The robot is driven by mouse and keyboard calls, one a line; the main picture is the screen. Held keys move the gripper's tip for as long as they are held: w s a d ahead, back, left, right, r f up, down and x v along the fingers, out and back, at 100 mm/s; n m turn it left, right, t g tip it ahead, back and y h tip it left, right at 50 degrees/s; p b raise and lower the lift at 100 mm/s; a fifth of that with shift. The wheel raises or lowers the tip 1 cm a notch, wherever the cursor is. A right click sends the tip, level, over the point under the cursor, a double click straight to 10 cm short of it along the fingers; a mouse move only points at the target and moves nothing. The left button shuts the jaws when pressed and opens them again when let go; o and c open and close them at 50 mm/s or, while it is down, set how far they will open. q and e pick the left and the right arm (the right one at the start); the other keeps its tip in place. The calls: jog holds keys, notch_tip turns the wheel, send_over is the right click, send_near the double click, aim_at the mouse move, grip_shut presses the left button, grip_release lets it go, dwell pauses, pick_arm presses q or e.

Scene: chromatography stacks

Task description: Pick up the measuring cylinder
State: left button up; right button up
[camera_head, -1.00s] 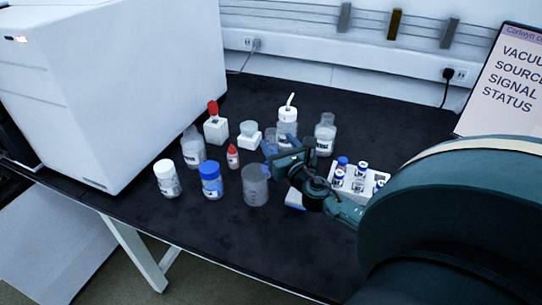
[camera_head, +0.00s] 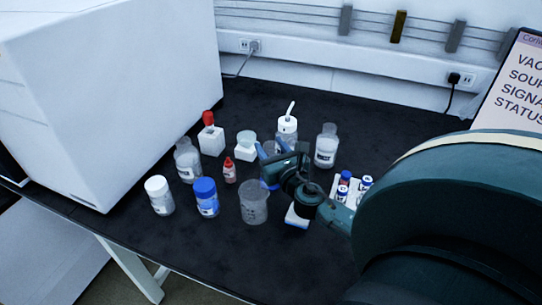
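My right gripper (camera_head: 283,151) reaches in from the right, low over the bench, with its two fingers spread apart and pointing toward the back. A clear rim (camera_head: 270,147) shows by the left finger; it may be the measuring cylinder, but the gripper hides most of it and I cannot tell whether they touch. A clear wide vessel (camera_head: 254,204) with faint markings, looking like a beaker, stands upright in front of and left of the gripper. My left gripper is not in view.
Blue-capped (camera_head: 206,198) and white-capped (camera_head: 159,196) bottles, a small red bottle (camera_head: 229,171), a wash bottle (camera_head: 287,131) and a clear bottle (camera_head: 326,147) stand around. A vial rack (camera_head: 337,185) is partly behind my arm. A white instrument (camera_head: 110,90) fills the left. Bench front is clear.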

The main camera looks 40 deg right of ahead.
grip_shut()
jog(key=shift+r, duration=0.15)
dwell(0.4)
